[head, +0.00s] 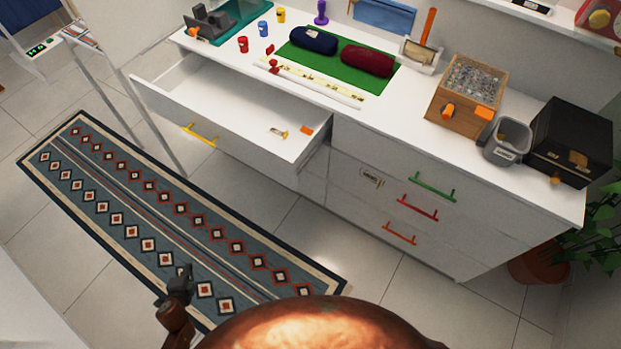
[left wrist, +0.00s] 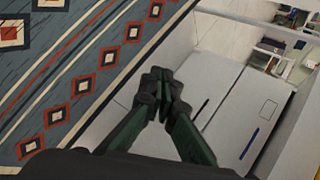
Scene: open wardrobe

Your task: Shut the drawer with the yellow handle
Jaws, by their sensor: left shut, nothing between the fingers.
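The drawer with the yellow handle (head: 200,134) is pulled well out of the white dresser, at the left in the head view. Its front panel (head: 230,146) faces the rug side, and a few small items lie inside near its right end. My left gripper (head: 184,272) is low in the head view, over the rug, in front of the drawer and apart from it. In the left wrist view its fingers (left wrist: 158,82) are together and hold nothing. My right gripper does not show in either view.
A patterned rug (head: 150,205) covers the floor before the dresser. Other drawers with green (head: 432,187), red (head: 417,209) and orange (head: 399,233) handles are shut. The dresser top holds a green mat (head: 330,75), a wooden box (head: 455,112) and a black case (head: 572,142).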

